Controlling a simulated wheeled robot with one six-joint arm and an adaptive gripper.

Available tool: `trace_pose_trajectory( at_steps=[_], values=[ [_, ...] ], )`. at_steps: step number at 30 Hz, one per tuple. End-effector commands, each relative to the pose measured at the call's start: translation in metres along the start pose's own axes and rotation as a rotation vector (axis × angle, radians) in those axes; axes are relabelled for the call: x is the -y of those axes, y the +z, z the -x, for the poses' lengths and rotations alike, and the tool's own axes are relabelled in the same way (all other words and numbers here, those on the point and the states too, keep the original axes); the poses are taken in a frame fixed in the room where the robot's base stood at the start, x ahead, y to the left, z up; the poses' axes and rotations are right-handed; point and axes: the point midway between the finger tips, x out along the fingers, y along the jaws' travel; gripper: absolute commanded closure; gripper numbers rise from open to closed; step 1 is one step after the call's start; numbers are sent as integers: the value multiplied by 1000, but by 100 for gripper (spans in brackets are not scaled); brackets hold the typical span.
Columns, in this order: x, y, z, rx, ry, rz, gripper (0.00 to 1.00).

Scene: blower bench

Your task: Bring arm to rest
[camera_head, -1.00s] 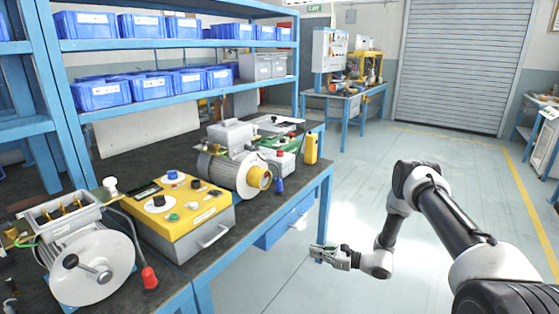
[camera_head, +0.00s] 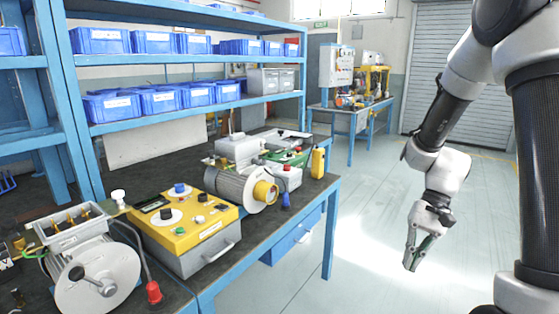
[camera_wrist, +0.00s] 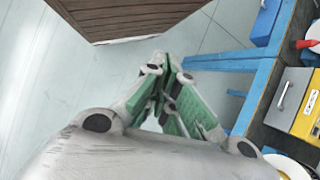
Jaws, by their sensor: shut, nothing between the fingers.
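My gripper (camera_head: 411,268) hangs at the right of the head view, pointing down, over open floor to the right of the blue workbench. It is empty. In the wrist view my gripper (camera_wrist: 168,68) shows its green-padded fingers closed together at the tips, with nothing between them. My arm folds downward from the upper right of the head view. The gripper touches nothing that I can see.
The blue bench (camera_head: 331,235) carries a yellow control box (camera_head: 185,222), a motor (camera_head: 235,187) and a grey wheel machine (camera_head: 98,277). Blue bins (camera_head: 155,100) fill the shelves behind. A brown slatted object (camera_wrist: 125,15) shows in the wrist view. Floor right of the bench is clear.

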Motion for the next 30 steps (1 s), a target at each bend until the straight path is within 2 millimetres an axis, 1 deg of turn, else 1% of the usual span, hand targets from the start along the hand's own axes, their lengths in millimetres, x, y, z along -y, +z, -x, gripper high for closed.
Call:
trace_pose_trajectory(
  at_steps=[1, 3, 6, 9, 12, 14, 18, 21, 24, 30],
  values=[
    [-8, 15, 18, -57, 39, 55, 100],
    [-20, 34, 39, -127, 96, 124, 100],
    [-35, 59, 65, -233, 169, 214, 100],
    [-48, 84, 87, -341, 229, 288, 100],
    [-58, 108, 105, -451, 273, 350, 100],
    [-62, 122, 113, -515, 285, 378, 100],
    [-62, 148, 129, -653, 270, 422, 100],
    [-58, 160, 142, -732, 253, 445, 100],
    [-56, 166, 148, -776, 243, 458, 100],
    [-55, 168, 150, -786, 240, 462, 100]
  ],
)
